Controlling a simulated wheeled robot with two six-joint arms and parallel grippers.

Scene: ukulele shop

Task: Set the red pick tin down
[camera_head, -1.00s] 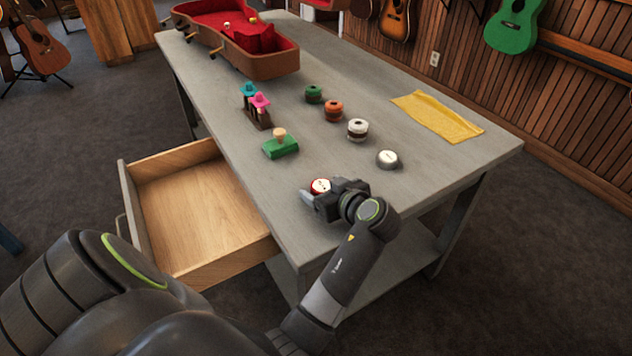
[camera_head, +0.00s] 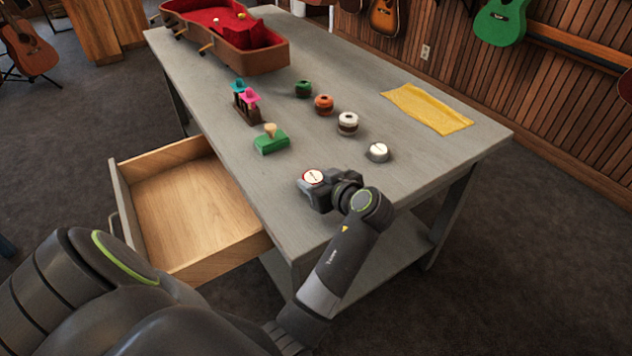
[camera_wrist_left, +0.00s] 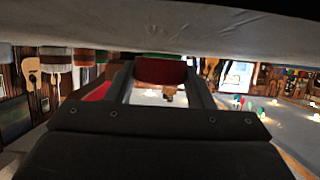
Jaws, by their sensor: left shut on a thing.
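The red pick tin (camera_head: 313,177), with a red rim and a pale round lid, is near the table's front edge. My left gripper (camera_head: 311,188) is shut on it, with the fingers at its sides. In the left wrist view the tin's red side (camera_wrist_left: 160,72) shows between the two fingers, close to the grey tabletop (camera_wrist_left: 90,22). I cannot tell whether the tin touches the table or is held just above it. My right gripper is not in view.
A silver tin (camera_head: 377,152), white-and-brown jar (camera_head: 348,123), orange jar (camera_head: 323,104) and green jar (camera_head: 303,89) stand beyond. A green block (camera_head: 271,143) is at left, a yellow cloth (camera_head: 427,108) at right. An open, empty drawer (camera_head: 190,205) juts out left.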

